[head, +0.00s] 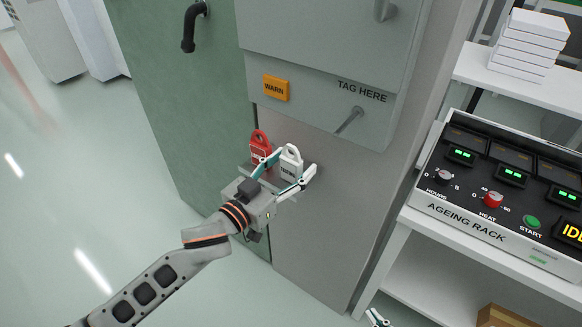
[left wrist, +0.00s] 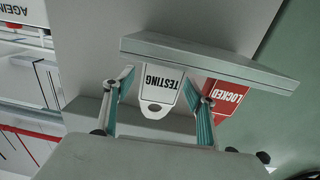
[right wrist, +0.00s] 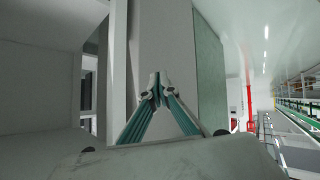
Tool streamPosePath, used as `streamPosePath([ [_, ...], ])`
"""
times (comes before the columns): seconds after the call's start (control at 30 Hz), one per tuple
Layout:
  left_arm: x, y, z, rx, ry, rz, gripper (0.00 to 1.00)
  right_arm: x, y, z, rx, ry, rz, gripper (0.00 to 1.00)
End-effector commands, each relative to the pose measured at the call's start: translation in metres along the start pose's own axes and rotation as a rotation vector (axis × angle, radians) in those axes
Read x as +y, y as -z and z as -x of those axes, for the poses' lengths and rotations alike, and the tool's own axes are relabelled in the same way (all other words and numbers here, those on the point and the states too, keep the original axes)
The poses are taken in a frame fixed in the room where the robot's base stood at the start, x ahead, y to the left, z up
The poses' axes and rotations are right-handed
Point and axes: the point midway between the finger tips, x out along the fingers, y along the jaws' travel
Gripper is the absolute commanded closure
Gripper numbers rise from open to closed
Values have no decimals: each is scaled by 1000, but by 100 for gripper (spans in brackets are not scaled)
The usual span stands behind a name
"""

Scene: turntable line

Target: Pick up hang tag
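A white hang tag (head: 291,164) marked TESTING stands at a small ledge (head: 247,171) on the grey cabinet. A red tag (head: 260,147) marked LOCKED stands beside it to the left. My left gripper (head: 290,176) is open at the white tag, one finger on each side. In the left wrist view the white tag (left wrist: 160,88) lies between the spread fingers, with a visible gap on the left; the red tag (left wrist: 228,97) is behind the right finger. My right gripper (right wrist: 159,88) is shut and empty; only its tip shows at the head view's bottom edge.
The grey cabinet (head: 330,60) has a TAG HERE panel with an orange WARN plate (head: 276,88) and a protruding peg (head: 350,120). An ageing rack (head: 500,190) on a white shelf unit stands to the right, with white boxes (head: 530,45) above. Open floor is at left.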

Motion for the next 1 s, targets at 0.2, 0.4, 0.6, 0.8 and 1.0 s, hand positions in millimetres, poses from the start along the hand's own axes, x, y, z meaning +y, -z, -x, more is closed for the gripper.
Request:
streamPosePath([
  [0.2, 0, 0, 0, 0, 0, 0, 85, -1, -4, 1, -7, 2, 1, 100],
  [0.4, 0, 0, 0, 0, 0, 0, 85, -2, -7, 0, -13, 5, 1, 100],
  [0.6, 0, 7, 3, 1, 1, -2, 85, -3, -3, 1, -9, 6, 0, 100],
  [0.8, 0, 32, 4, 6, 0, -3, 85, -2, 8, 4, 3, 7, -6, 100],
  [1.0, 0, 66, 4, 6, 0, -4, 85, -3, 19, 8, 13, 12, -15, 100],
])
